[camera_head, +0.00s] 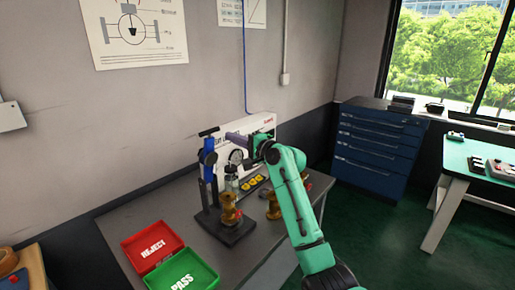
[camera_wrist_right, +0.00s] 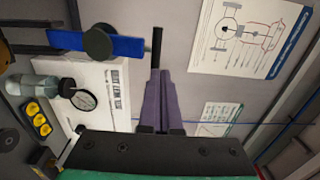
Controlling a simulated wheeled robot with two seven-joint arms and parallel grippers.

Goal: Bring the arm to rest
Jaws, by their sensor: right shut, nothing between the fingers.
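My right arm (camera_head: 295,200) is green and comes in from the lower right in the head view, reaching up over the workbench. Its right gripper (camera_head: 233,138) has purple fingers pointing left, near the top of a blue stand (camera_head: 209,165) with a black lever (camera_head: 208,131). In the wrist view the fingers (camera_wrist_right: 160,98) are together, with nothing between them. The black handle (camera_wrist_right: 156,46) shows just beyond the fingertips; I cannot tell whether they touch. A brass valve body (camera_head: 228,205) sits on the stand's dark base. My left gripper is not in view.
A red REJECT tray (camera_head: 130,247) and a green PASS tray (camera_head: 160,285) lie on the bench's left. A white panel (camera_head: 262,124) with a gauge stands behind the arm. Another brass part (camera_head: 273,207) stands right of the stand. A blue drawer cabinet (camera_head: 375,155) is further right.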

